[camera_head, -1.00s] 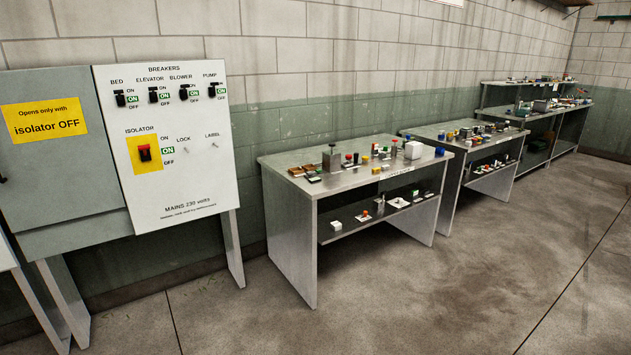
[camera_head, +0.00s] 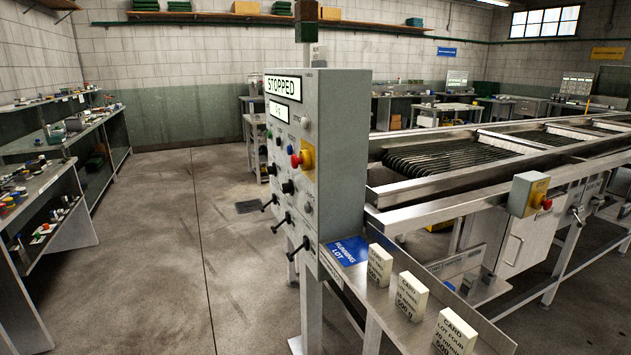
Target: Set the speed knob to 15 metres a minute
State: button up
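A grey control panel (camera_head: 345,150) stands on a post at the middle of the head view, seen at a steep angle from its side. Its upper display (camera_head: 283,86) reads STOPPED, and a smaller display (camera_head: 279,111) below it is too small to read surely. Several dark knobs and handles show on its face, among them a black knob (camera_head: 288,187). I cannot tell which one is the speed knob or where it points. A red stop button (camera_head: 297,160) on a yellow plate is on the panel. My gripper is not in view.
The roller sizer (camera_head: 450,155) runs along the right, with a second red stop button (camera_head: 546,202). Several cards (camera_head: 411,296) stand on a ledge by the blue RUNNING LOT sign (camera_head: 349,250). Benches with small parts (camera_head: 45,185) line the left. The floor (camera_head: 170,260) between is clear.

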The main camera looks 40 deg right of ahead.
aim_at(287, 187)
jog(key=i+j+z, duration=0.2)
jog(key=j+z, duration=0.15)
jog(key=j, duration=0.15)
jog(key=i+j+z, duration=0.1)
jog(key=j+z, duration=0.25)
jog(key=j, duration=0.15)
jog(key=i+j+z, duration=0.1)
jog(key=j+z, duration=0.25)
jog(key=j, duration=0.2)
jog(key=i+j, duration=0.4)
jog(key=z, duration=0.05)
